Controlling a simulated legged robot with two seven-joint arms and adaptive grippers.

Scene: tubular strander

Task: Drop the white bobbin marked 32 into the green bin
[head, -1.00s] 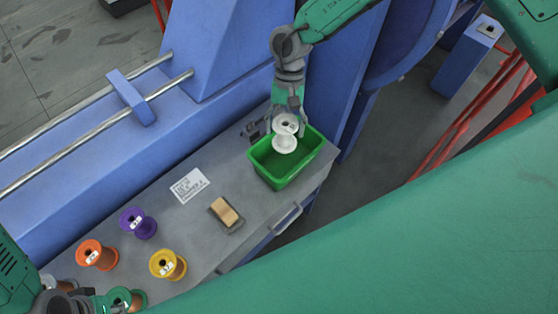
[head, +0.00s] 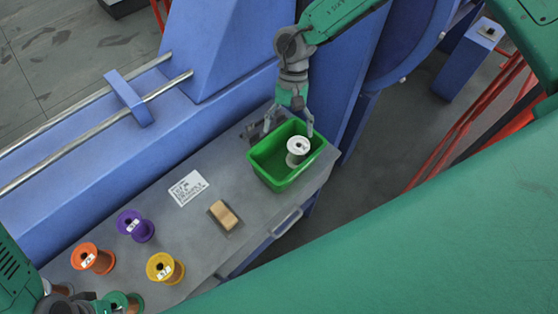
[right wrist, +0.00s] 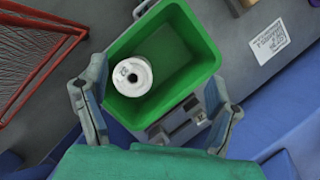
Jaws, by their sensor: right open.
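The white bobbin (head: 298,150) is inside the green bin (head: 270,177), toward its right side in the head view. In the right wrist view the bobbin (right wrist: 132,76) shows its round end with a small label, and the green bin (right wrist: 198,62) surrounds it. The number on the label is too small to read surely. My right gripper (head: 288,130) is open and empty above the bin's back edge, apart from the bobbin; its spread fingers also show in the right wrist view (right wrist: 155,105). My left gripper (head: 85,303) is partly in view at the lower left corner; its fingers are not clear.
Orange (head: 93,259), purple (head: 136,226), yellow (head: 165,268) and green (head: 124,303) bobbins stand on the grey bench (head: 205,235). A wood-topped block (head: 225,215) and a printed label (head: 188,188) lie between them and the bin. The blue machine (head: 225,60) rises behind.

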